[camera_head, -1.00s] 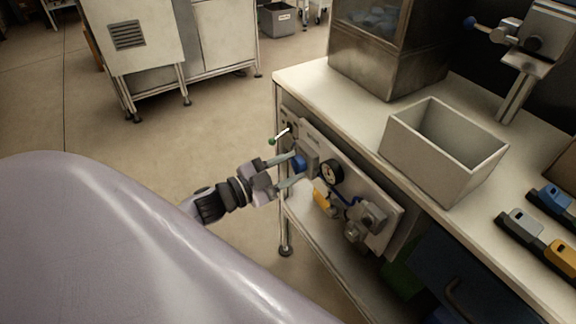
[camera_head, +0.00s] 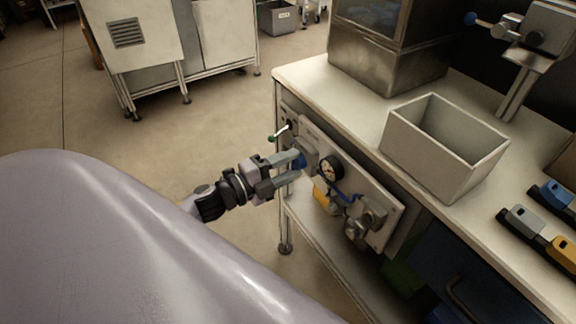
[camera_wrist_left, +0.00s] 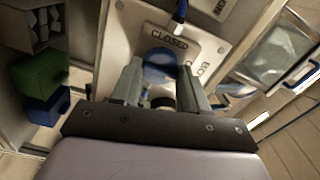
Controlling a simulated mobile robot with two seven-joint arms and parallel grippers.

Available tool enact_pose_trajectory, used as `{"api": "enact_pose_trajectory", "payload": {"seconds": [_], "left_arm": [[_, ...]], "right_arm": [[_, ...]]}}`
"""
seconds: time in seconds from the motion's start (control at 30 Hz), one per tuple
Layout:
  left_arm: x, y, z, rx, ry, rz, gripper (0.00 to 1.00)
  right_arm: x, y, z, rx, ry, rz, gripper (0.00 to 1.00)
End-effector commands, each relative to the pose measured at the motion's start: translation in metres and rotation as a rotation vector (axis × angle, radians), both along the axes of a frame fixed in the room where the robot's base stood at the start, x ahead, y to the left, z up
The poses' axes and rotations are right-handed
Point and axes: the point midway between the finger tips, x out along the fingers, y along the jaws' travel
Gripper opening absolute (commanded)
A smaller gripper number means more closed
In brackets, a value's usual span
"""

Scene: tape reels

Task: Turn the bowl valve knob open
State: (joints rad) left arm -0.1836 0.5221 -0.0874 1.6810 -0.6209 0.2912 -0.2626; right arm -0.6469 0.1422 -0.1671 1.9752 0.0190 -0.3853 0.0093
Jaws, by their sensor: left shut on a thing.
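The round blue knob (camera_head: 299,158) sits on the front of a panel on the side of the workbench. My left gripper (camera_head: 296,164) is shut on it, one finger on each side. In the left wrist view the blue knob (camera_wrist_left: 159,66) shows between the two fingers (camera_wrist_left: 162,82), just below a plate lettered "CLOSED" (camera_wrist_left: 170,43). The fingers hide the knob's sides, and I cannot tell its exact turn angle. My right gripper is not in view.
A grey bin (camera_head: 440,165) stands on the bench (camera_head: 376,108). The floor at left is open.

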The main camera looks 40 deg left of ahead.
Motion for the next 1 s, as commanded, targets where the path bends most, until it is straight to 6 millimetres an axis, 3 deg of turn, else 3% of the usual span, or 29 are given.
{"api": "enact_pose_trajectory", "payload": {"seconds": [0.57,0.6,0.63,1.0], "left_arm": [[-0.0005,0.0000,-0.0009,0.026,-0.008,0.001,0.14],[-0.0005,0.0000,-0.0009,0.026,-0.008,0.001,0.57],[-0.0004,0.0000,-0.0009,0.026,-0.008,0.001,0.67],[-0.0026,0.0009,-0.0008,0.025,-0.008,0.000,0.69]], "right_arm": [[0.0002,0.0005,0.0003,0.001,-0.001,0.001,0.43],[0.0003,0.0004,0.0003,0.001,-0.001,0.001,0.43],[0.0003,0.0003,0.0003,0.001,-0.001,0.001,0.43],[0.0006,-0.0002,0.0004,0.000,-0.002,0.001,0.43]]}}
